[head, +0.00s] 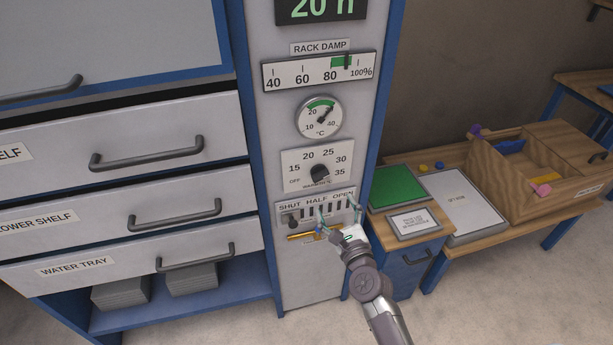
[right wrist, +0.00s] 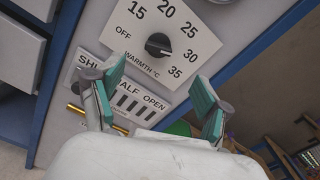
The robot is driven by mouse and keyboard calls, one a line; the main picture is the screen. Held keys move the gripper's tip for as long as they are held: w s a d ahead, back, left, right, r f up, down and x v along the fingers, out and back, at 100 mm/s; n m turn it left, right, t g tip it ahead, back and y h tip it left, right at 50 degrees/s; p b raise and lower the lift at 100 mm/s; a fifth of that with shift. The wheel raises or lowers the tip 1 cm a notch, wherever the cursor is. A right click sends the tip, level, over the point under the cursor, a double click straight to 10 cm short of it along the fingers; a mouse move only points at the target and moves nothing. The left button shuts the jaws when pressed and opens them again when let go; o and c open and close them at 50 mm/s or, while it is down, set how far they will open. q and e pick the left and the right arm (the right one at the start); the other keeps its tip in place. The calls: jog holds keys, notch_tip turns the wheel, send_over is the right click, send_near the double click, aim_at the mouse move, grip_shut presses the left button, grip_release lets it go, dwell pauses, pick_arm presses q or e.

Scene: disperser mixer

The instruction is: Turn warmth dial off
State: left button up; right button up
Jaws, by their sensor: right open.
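The warmth dial (head: 319,173) is a black round knob on a white plate marked OFF, 15, 20, 25, 30 and 35. It also shows in the right wrist view (right wrist: 158,45), where its pale mark seems to face the 30 to 35 side; OFF is at the left. My right gripper (head: 337,207) is open and empty, in front of the vent slider panel just below the dial. In the right wrist view its teal fingers (right wrist: 160,88) stand wide apart, with the dial beyond and between them, not touched. My left gripper is out of view.
The vent slider panel (head: 293,220) with SHUT, HALF and OPEN sits under the dial, with a brass rod below it. A thermometer gauge (head: 320,117) is above. Drawers with handles (head: 147,153) are at left; a side table with a wooden box (head: 543,172) is at right.

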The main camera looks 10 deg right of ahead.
aim_at(321, 178)
jog(key=w, duration=1.2)
jog(key=shift+a+p, duration=0.25)
jog(key=shift+p, duration=0.05)
jog(key=c, duration=1.2)
jog(key=shift+o, duration=0.2)
